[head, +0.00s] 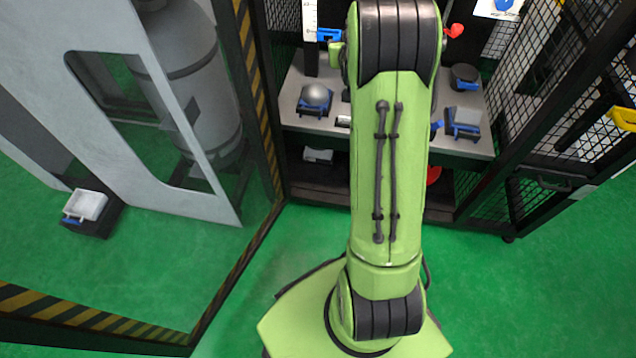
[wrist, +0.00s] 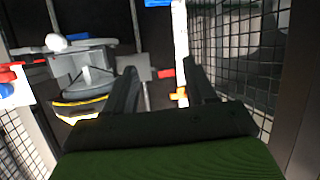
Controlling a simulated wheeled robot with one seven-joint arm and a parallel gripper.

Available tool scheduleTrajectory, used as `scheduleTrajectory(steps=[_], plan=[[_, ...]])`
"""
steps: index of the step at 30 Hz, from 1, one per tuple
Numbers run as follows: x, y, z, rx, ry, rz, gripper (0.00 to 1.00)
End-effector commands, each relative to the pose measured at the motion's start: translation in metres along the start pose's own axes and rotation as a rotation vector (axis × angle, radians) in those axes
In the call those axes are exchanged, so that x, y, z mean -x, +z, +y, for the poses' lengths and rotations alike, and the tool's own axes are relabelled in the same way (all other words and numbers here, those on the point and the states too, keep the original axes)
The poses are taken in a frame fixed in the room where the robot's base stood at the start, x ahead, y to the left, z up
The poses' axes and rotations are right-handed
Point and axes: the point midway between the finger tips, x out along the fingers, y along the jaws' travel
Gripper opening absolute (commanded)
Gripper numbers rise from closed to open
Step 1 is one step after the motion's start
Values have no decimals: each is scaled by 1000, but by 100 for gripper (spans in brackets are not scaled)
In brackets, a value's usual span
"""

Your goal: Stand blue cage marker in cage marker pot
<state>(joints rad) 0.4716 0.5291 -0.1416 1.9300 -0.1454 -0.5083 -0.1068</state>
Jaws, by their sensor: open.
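My gripper (wrist: 160,78) is open in the wrist view, with its two dark fingers apart and nothing between them. In the head view my green arm hides the gripper and the middle of the workbench. I cannot make out the blue cage marker for certain. Small blue parts show at the bench, one beside the white scale (head: 309,20) and one at the right edge of my arm. A dark round container (head: 465,73) stands at the back right of the bench; I cannot tell whether it is the cage marker pot.
The grey workbench (head: 302,122) holds a silver ball (head: 315,95) on a blue-edged stand and a pale block (head: 466,117) on a blue holder. Mesh cage panels (head: 545,80) stand on the right. A striped frame (head: 262,95) stands on the left. Green floor is free at lower right.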

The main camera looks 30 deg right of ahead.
Motion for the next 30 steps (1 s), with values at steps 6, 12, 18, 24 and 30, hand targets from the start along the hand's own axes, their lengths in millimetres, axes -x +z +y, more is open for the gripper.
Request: scheduleTrajectory(steps=[6, 12, 18, 24, 30], plan=[[165, -23, -102, 57, -215, -257, 55], [328, 34, -127, 174, -350, -504, 55], [411, 91, -110, 262, -391, -655, 55], [420, 98, -106, 272, -391, -679, 55], [422, 91, -106, 271, -391, -677, 55]])
